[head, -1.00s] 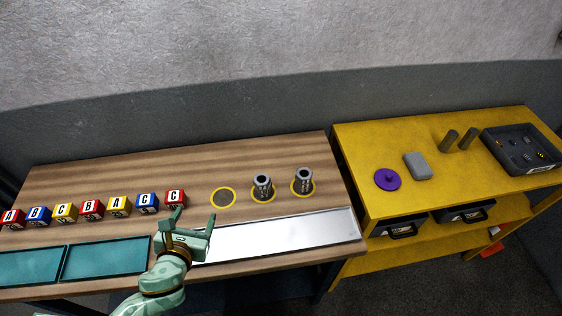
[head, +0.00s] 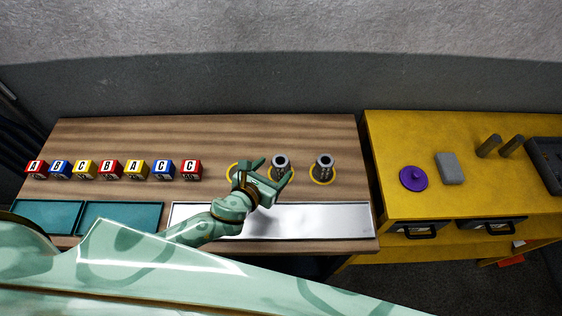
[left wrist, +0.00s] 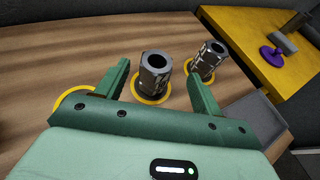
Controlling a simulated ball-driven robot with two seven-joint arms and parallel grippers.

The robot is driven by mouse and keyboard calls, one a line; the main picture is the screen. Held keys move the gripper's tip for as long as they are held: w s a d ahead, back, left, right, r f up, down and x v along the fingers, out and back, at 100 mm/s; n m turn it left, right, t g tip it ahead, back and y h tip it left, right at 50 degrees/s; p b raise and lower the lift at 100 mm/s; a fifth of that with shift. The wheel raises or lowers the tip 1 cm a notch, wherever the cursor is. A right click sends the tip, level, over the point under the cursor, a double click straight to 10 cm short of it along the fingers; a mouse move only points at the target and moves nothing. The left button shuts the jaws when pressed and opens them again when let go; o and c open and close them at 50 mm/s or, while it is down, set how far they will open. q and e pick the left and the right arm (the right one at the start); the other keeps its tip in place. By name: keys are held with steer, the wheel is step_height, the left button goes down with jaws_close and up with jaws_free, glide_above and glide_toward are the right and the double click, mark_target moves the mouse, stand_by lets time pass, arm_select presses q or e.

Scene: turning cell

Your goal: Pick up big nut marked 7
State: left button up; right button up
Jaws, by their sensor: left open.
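Two dark grey, upright hollow cylinders with pale markings, which look like the big nuts, stand on yellow rings on the wooden table. The left nut (head: 281,165) and the right nut (head: 323,166) are to the right of the cubes. I cannot read a 7 on either. My left gripper (head: 273,171) is open and empty, just in front of the left nut. In the left wrist view, the left nut (left wrist: 154,76) shows between the spread fingers, beyond their tips, and the right nut (left wrist: 208,61) is outside the right finger. My right gripper is not in view.
An empty yellow ring (left wrist: 75,98) lies left of the nuts. Several lettered cubes (head: 110,170) line the table's left side behind teal trays (head: 120,217). A pale metal strip (head: 330,219) runs along the front. A yellow bench (head: 400,145) stands right, with a purple disc (head: 413,179).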

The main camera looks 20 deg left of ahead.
mark_target(280, 160)
arm_select(q)
steer(key=b+x, duration=0.1)
steer(key=x, duration=0.4)
steer(key=shift+w+a+f, duration=0.1)
steer(key=shift+w, duration=0.3)
steer(key=c, duration=1.2)
